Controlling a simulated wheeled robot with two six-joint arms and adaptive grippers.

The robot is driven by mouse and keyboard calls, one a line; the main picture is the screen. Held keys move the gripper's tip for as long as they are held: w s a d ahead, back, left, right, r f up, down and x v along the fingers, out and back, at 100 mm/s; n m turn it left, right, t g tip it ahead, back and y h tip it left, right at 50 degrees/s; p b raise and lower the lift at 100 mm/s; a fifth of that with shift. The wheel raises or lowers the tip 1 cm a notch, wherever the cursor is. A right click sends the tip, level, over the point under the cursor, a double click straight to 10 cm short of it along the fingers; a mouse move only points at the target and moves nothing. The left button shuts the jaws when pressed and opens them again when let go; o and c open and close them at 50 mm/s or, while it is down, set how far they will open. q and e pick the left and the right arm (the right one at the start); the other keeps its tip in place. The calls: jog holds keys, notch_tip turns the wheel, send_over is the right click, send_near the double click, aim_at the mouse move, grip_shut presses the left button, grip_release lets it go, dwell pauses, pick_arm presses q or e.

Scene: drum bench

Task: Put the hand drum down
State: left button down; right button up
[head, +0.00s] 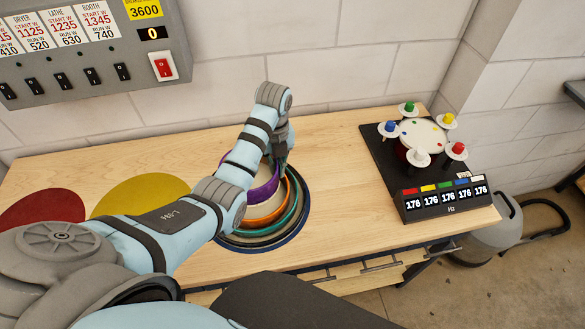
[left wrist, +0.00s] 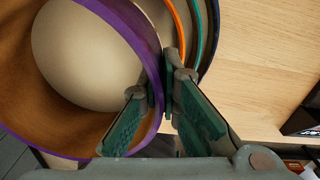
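The hand drum has a purple rim (head: 264,192) and sits over the middle of a group of nested rings on the bench, partly hidden by my left arm. In the left wrist view its purple rim (left wrist: 133,25) curves around a brown inner wall and a pale round skin. My left gripper (head: 282,165) reaches down at the drum's far right side. In the left wrist view my left gripper (left wrist: 165,88) has its two fingers on either side of the purple rim, closed on it. I cannot tell whether the drum touches what lies under it. My right gripper is not in view.
Orange (head: 268,216), green (head: 290,210) and dark blue (head: 303,224) rings surround the drum. Red (head: 40,208) and yellow (head: 145,190) discs mark the bench at left. A black pad with a frequency display (head: 444,198) and a knobbed device (head: 420,135) stands at right. Bare wood lies between.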

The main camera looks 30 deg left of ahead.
pick_arm(q)
jog(key=shift+f, duration=0.65)
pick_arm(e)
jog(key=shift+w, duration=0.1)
pick_arm(q)
jog(key=shift+f, duration=0.15)
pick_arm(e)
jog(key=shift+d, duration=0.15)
pick_arm(q)
jog(key=shift+w+f, duration=0.1)
jog(key=shift+f, duration=0.35)
jog(key=c, duration=1.8)
grip_release()
